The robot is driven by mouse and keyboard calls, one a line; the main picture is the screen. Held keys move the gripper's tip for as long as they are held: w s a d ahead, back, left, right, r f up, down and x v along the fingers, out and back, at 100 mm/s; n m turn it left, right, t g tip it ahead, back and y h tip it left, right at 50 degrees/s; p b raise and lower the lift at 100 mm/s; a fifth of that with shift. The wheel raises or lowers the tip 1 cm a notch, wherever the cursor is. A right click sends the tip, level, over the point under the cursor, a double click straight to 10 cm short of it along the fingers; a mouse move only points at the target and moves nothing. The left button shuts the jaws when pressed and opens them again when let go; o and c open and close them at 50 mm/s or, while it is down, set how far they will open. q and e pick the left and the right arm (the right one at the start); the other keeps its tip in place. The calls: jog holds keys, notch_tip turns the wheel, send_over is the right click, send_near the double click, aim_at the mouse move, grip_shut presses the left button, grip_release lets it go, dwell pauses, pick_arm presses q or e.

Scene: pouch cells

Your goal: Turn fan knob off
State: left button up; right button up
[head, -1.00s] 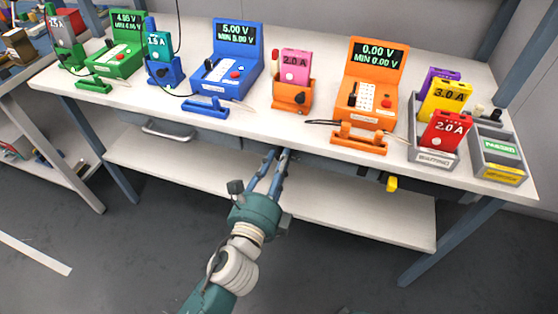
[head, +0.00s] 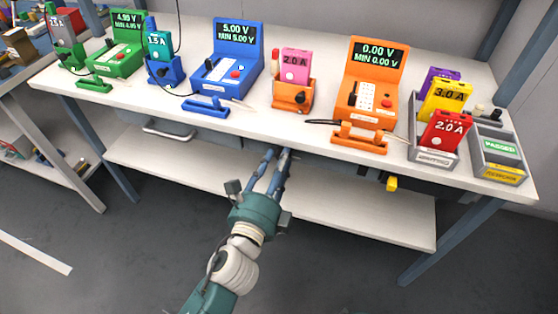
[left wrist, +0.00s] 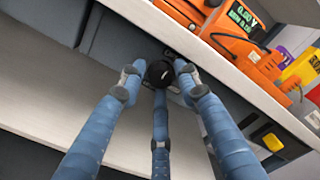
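The fan knob, a small black round knob (left wrist: 160,73), sits under the bench's front edge in the left wrist view. In the head view it is hidden by the bench edge and my fingers. My left gripper (head: 278,154) reaches up under the bench's front edge. In the left wrist view the three blue fingers of my left gripper (left wrist: 160,84) stand around the knob, one on each side and one below it. The fingers look spread; whether any of them touches the knob is hard to tell. My right gripper is not in view.
A workbench (head: 335,155) carries an orange meter (head: 375,85), a blue meter (head: 228,72), a green meter (head: 118,60) and grey bins (head: 497,152). A yellow part (head: 391,183) hangs under the bench, right of my gripper. A lower shelf (head: 330,205) runs beneath.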

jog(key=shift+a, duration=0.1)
pick_arm(q)
jog(key=v, duration=1.2)
